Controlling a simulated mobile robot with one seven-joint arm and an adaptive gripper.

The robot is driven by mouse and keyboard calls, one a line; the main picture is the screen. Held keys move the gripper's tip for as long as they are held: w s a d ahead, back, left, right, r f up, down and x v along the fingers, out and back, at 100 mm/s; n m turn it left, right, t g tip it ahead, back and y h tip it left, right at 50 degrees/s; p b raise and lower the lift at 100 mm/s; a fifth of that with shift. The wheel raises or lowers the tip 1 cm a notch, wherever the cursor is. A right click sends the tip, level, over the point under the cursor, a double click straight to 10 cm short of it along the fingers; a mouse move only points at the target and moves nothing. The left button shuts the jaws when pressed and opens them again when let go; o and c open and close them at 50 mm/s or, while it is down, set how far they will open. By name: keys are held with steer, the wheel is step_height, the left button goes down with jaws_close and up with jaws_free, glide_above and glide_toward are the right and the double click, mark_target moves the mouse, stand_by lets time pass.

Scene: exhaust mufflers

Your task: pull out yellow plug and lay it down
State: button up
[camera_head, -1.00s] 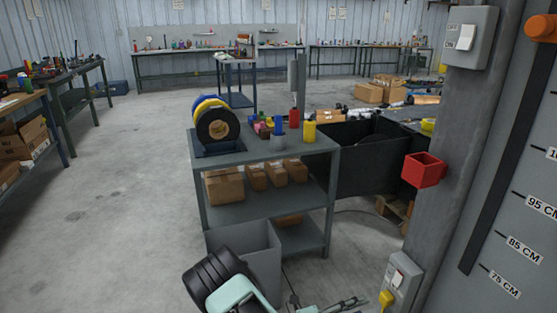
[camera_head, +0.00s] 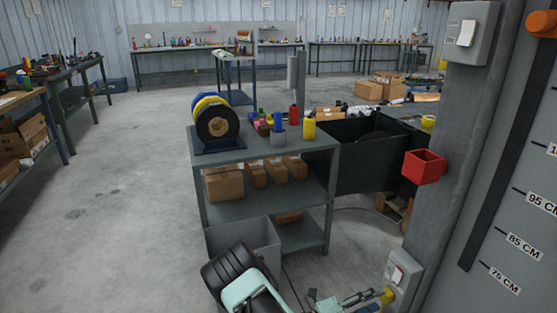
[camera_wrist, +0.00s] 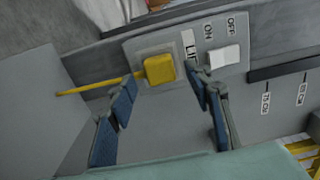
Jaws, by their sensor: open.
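The yellow plug (camera_wrist: 159,69) sits in a grey socket box (camera_wrist: 185,55) beside a white ON/OFF switch in the wrist view. A yellow cord (camera_wrist: 90,88) runs from it to the left. In the head view the plug (camera_head: 387,296) is low on the grey post, partly near the frame's bottom. My gripper (camera_wrist: 161,80) is open, with one blue-padded finger on each side of the plug in the wrist view. I cannot tell whether the fingers touch it. In the head view my gripper (camera_head: 362,299) is just left of the plug.
A red box holder (camera_head: 424,166) juts from the post above the socket. A grey cart (camera_head: 262,150) with tape rolls, bottles and cardboard boxes stands to the left, a grey bin (camera_head: 243,243) before it. Open floor lies farther left.

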mark_target(382, 298)
steer(key=shift+x, duration=1.55)
jaws_close()
steer(key=shift+a, duration=0.15)
steer(key=shift+v, duration=2.9)
steer(key=shift+s, duration=0.1)
